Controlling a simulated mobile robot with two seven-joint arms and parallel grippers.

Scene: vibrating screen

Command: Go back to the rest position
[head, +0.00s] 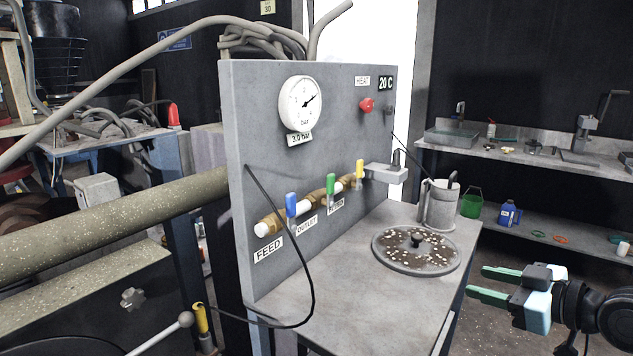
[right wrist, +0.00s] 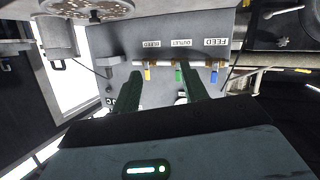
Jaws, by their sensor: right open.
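My right gripper (head: 487,283) is at the lower right of the head view, to the right of the grey bench top (head: 372,295). Its two green fingers are apart with nothing between them. In the right wrist view the open fingers (right wrist: 158,90) point toward the grey panel with the blue, green and yellow valve handles, seen upside down. The fingers look clear of the panel. My left gripper is not in the head view.
The grey panel (head: 330,130) carries a gauge (head: 300,103), a red knob (head: 367,104) and a pipe with valves. Shelves (head: 540,165) stand behind at right; floor shows between.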

